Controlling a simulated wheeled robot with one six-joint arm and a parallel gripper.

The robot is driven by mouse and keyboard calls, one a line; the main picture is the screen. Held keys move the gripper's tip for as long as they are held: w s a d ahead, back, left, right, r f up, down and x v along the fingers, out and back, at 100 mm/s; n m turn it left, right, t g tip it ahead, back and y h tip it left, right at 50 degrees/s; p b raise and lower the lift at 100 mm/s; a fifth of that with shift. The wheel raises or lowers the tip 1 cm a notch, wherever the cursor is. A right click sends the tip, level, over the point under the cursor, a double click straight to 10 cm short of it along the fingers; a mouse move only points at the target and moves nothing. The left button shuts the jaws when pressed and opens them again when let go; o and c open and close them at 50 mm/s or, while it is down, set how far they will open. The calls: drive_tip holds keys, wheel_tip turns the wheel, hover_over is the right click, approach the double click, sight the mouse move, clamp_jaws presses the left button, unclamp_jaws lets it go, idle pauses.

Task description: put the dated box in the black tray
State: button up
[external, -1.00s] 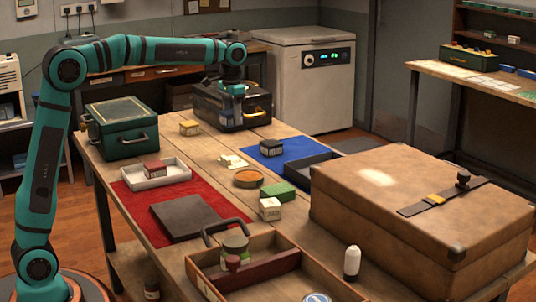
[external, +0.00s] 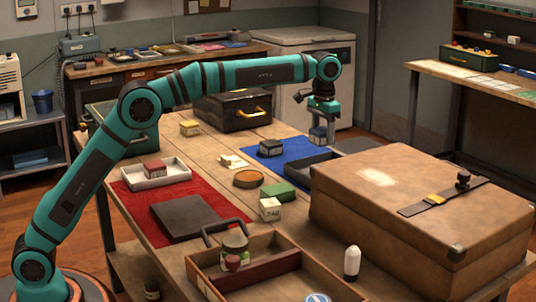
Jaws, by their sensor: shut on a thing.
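My gripper (external: 319,122) points down over the far part of the blue mat (external: 284,144). It is shut on a small blue-grey box (external: 318,137). Whether a date is on this box is too small to tell. The black tray (external: 308,162) lies on the near right part of the mat, just in front of and below the held box. Its inside is partly hidden by its wall. A small dark box (external: 270,148) with a pale label sits on the mat, left of the tray. A white box (external: 270,209) with dark printed marks stands nearer, beside a green box (external: 278,191).
A large brown case (external: 420,205) stands close to the tray's right. A black case (external: 233,109) with a yellow handle is at the back left. A yellow box (external: 190,127), a white tray (external: 155,175) with a red box, and a wooden divided tray (external: 275,268) are farther left and nearer.

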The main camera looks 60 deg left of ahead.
drive_tip(key=shift+w+d+f, duration=0.1)
drive_tip(key=shift+d+f, duration=0.05)
drive_tip(key=shift+d, duration=0.2)
drive_tip(key=shift+f, duration=4.9)
drive_tip(key=shift+f, duration=0.15)
drive_tip(key=o, duration=1)
wheel_tip(320, 180, up, 11)
drive_tip(key=shift+r, duration=0.65)
